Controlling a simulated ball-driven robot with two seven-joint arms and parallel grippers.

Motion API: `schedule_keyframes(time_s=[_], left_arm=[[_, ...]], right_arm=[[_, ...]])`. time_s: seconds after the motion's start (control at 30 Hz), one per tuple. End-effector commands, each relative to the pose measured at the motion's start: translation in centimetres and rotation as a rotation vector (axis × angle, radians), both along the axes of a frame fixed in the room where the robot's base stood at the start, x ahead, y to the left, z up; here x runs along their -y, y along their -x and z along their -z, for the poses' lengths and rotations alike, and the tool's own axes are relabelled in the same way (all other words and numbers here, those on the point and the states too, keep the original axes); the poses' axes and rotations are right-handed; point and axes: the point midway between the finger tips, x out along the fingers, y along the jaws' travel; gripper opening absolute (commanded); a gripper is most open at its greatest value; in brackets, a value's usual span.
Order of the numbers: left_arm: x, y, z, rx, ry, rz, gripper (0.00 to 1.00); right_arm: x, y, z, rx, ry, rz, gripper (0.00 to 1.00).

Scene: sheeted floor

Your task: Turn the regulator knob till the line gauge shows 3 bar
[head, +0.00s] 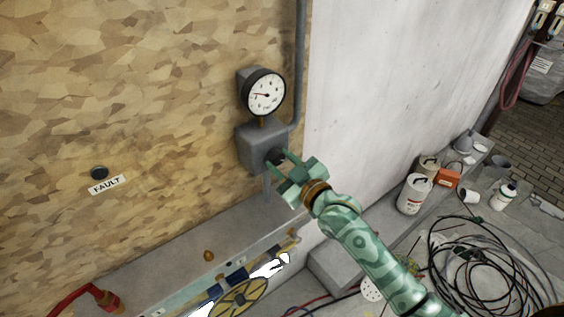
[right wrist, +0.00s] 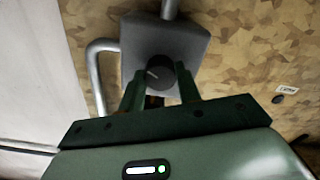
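The round line gauge (head: 264,93) has a white face and black rim, and is fixed on the board wall. Its red needle points left; the numbers are too small to read. Below it is the grey regulator box (head: 252,148), also in the right wrist view (right wrist: 190,45). The dark regulator knob (right wrist: 160,73) on its front has a white mark pointing left and slightly up. My right gripper (head: 281,161) is at the knob, with one finger on each side. In the right wrist view its fingers (right wrist: 160,88) stand apart, with a small gap at the knob's left. My left gripper is out of view.
Grey pipes (head: 300,60) run from the box. A FAULT label (head: 107,184) sits under a dark round fitting (head: 99,172) at left. A ledge (head: 190,245) runs below. Cables (head: 485,265), a white canister (head: 414,194) and an orange box (head: 447,178) lie at right.

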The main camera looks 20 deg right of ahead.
Motion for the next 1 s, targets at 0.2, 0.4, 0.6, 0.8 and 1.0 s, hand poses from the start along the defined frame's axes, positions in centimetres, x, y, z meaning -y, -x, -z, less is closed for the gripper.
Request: schedule_keyframes(time_s=[0.2, 0.4, 0.6, 0.8, 1.0], left_arm=[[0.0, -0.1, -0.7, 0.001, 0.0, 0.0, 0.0], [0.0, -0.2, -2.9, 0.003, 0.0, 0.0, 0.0], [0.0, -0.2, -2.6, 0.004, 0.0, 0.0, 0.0], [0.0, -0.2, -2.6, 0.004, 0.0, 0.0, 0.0], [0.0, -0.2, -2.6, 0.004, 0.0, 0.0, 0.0]], right_arm=[[0.0, 0.0, -0.2, -0.009, -0.02, -0.001, 0.11], [0.0, 0.0, -0.4, -0.051, -0.136, -0.001, 0.11], [0.0, 0.0, 0.0, -0.053, -0.149, 0.0, 0.11], [0.0, 0.0, 0.0, -0.053, -0.149, 0.0, 0.55], [0.0, 0.0, 0.0, -0.053, -0.149, 0.0, 0.55]])
